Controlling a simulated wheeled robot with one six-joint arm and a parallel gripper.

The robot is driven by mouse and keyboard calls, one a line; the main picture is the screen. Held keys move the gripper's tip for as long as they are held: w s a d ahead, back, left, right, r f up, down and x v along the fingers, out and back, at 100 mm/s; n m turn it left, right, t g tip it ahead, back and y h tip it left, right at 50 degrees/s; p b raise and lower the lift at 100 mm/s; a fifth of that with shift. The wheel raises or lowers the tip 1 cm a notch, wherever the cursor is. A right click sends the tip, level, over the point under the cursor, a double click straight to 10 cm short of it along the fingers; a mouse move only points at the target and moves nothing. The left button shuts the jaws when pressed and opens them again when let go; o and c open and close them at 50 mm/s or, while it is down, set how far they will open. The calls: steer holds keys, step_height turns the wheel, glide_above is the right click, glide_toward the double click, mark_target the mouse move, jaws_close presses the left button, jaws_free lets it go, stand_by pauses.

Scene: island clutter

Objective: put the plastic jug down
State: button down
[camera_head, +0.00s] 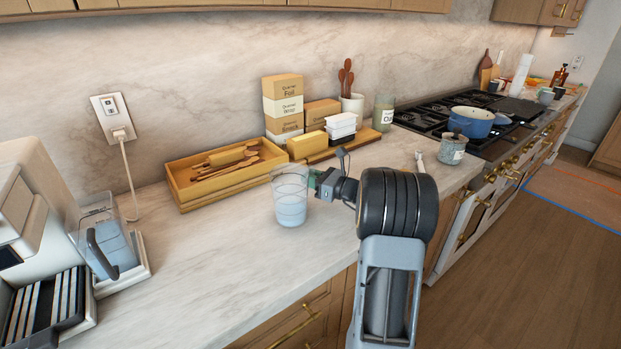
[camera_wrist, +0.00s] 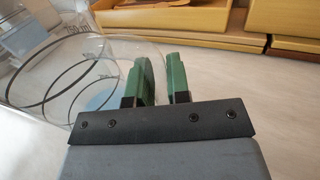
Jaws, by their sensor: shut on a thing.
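The plastic jug (camera_head: 291,198) is clear, with dark ring markings and a bluish lower part. It is upright over the bare counter, in front of the wooden tray; I cannot tell whether its base touches the counter. My gripper (camera_head: 316,181) reaches it from the right and is shut on its right side. In the wrist view the jug (camera_wrist: 60,75) fills the left, with "750 ml" printed near its top. The green fingers of my gripper (camera_wrist: 160,72) are at its near side; the exact contact is partly hidden.
A wooden tray (camera_head: 182,194) of utensils stands behind the jug, beside stacked boxes (camera_head: 283,105). A coffee machine (camera_head: 40,205) stands at the left. A grey-blue tin (camera_head: 452,150) and stove (camera_head: 440,115) with a blue pot (camera_head: 471,124) are to the right. The counter (camera_head: 215,270) left and front is clear.

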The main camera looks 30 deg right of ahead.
steer(key=shift+f, duration=0.15)
steer(key=c, duration=1)
jaws_free()
steer(key=b+v, duration=0.1)
steer(key=v, duration=1.3)
